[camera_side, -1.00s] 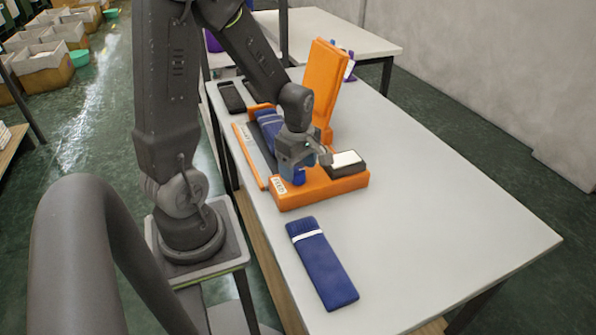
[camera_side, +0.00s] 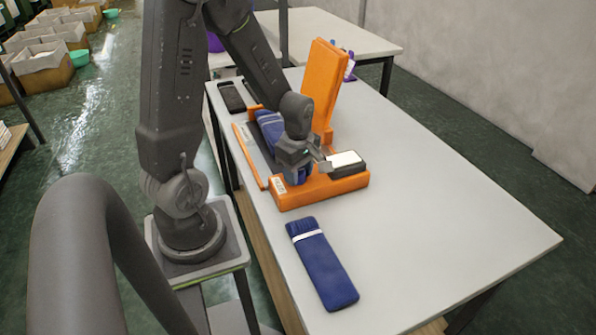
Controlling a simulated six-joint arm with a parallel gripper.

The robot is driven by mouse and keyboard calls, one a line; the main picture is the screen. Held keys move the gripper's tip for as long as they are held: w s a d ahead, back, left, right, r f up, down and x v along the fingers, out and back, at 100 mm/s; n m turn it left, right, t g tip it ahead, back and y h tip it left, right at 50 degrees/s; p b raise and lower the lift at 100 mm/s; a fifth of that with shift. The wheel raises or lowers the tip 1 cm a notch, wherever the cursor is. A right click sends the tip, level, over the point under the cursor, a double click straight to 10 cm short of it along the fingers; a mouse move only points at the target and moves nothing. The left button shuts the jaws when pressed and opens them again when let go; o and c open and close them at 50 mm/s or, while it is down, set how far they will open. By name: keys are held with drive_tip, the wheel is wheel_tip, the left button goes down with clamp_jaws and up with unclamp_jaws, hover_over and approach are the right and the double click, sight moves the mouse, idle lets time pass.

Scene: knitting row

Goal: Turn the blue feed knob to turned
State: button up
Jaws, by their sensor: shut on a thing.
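The blue feed knob (camera_side: 299,175) sits on the front part of the orange machine (camera_side: 318,190) on the white table. My gripper (camera_side: 300,166) is over it, pointing down, and is shut on the knob. The gripper body hides most of the knob; only a little blue shows below the jaws. A white label (camera_side: 279,185) is on the machine's front corner, left of the knob. How far the knob is turned cannot be told from this view.
A dark block with a white top (camera_side: 346,162) sits on the machine, right of my gripper. An orange panel (camera_side: 322,85) stands tilted behind. A folded blue knit piece (camera_side: 322,265) lies in front. The table's right side (camera_side: 450,195) is clear.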

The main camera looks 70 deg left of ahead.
drive_tip(key=shift+c, duration=0.2)
drive_tip(key=m, duration=0.4)
drive_tip(key=shift+m, duration=0.4)
drive_tip(key=m, duration=0.4)
drive_tip(key=shift+m, duration=0.3)
drive_tip(key=m, duration=0.4)
drive_tip(key=shift+m, duration=2.2)
drive_tip(key=o, duration=0.9)
